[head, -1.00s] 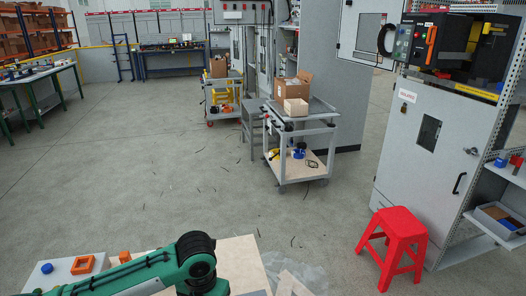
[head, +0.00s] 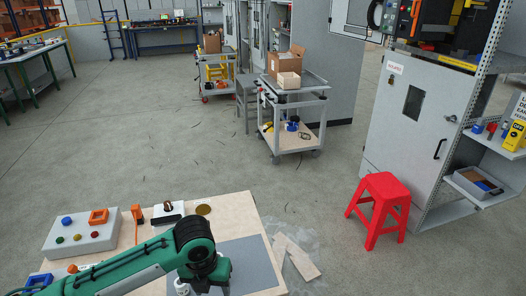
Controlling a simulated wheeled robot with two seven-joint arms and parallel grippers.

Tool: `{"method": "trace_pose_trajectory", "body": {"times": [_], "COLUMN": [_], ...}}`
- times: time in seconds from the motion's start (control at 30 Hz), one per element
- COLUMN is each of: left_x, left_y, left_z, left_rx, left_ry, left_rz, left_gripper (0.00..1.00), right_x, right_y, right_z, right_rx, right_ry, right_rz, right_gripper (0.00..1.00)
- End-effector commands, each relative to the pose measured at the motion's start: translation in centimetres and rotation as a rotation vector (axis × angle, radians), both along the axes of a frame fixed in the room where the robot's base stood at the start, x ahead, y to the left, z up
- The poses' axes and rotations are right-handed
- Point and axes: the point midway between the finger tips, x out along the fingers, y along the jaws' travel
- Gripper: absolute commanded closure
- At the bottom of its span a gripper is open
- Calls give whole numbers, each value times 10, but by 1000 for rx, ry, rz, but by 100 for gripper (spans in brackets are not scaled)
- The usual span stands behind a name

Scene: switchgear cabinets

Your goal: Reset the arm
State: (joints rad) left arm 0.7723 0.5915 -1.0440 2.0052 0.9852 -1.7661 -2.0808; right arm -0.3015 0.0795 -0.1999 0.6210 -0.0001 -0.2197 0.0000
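My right arm and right gripper do not show at all.
A red stool (head: 379,205) stands right of the table, before a grey switchgear cabinet (head: 412,110). A grey cart (head: 292,105) with cardboard boxes stands further back. Wood pieces (head: 294,257) lie on the floor beside the table. The middle floor is clear.

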Motion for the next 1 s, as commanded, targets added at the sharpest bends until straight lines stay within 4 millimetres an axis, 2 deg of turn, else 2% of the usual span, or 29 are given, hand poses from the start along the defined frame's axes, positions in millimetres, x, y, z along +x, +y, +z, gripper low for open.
{"method": "trace_pose_trajectory", "body": {"times": [0.17,0.37,0.6,0.8,1.0], "left_x": [-12,-30,-58,-79,-103], "left_y": [-15,-34,-50,-44,-19], "left_z": [-8,-17,-29,-38,-51], "left_rx": [-56,-147,-303,-407,-470], "left_ry": [-3,2,49,116,182], "left_rz": [126,354,834,1293,1786], "left_gripper": [45,45,45,45,45], "right_x": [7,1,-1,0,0], "right_y": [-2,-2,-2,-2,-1], "right_z": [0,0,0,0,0], "right_rx": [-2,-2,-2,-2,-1], "right_ry": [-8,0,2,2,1], "right_rz": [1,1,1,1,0], "right_gripper": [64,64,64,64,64]}}
